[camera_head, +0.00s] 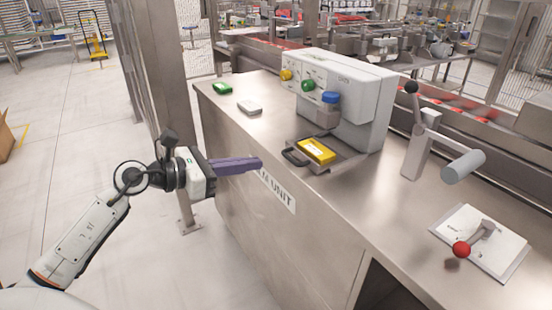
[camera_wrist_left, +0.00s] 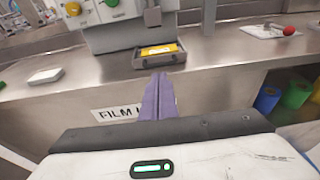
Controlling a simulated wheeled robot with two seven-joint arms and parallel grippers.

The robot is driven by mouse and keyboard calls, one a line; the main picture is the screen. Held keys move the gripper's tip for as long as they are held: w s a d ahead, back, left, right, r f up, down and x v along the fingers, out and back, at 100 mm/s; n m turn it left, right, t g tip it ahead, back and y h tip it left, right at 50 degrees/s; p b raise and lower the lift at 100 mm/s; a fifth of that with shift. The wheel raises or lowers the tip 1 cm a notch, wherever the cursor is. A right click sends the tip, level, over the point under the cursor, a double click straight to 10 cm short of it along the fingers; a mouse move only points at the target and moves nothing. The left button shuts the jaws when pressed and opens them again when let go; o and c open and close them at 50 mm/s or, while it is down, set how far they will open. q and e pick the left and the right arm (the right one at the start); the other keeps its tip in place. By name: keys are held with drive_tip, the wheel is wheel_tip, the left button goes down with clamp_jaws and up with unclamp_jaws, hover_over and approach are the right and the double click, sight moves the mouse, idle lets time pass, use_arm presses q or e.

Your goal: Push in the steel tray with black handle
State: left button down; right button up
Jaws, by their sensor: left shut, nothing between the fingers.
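The steel tray (camera_head: 337,163) with its black handle (camera_head: 294,157) sticks out from the front of the grey machine (camera_head: 350,90) on the steel counter. A yellow block (camera_head: 316,150) lies in it. The tray also shows in the left wrist view (camera_wrist_left: 141,62), straight beyond my fingers. My left gripper (camera_head: 258,162) is shut and empty, its purple fingers together, in front of the counter's edge and left of the handle, apart from it. It also shows in the left wrist view (camera_wrist_left: 158,80). My right gripper is not in view.
A green block (camera_head: 222,88) and a white block (camera_head: 250,107) lie on the counter left of the machine. A lever with a grey cylinder (camera_head: 462,166) and a red-knobbed lever (camera_head: 461,249) stand to the right. A steel post (camera_head: 165,70) rises behind my left arm.

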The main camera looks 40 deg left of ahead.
sight(288, 159)
use_arm(q)
drive_tip(key=x, duration=0.7)
drive_tip(key=shift+w+d+f+p, duration=0.1)
drive_tip(key=shift+w+p, duration=0.15)
drive_tip(key=shift+p, duration=0.15)
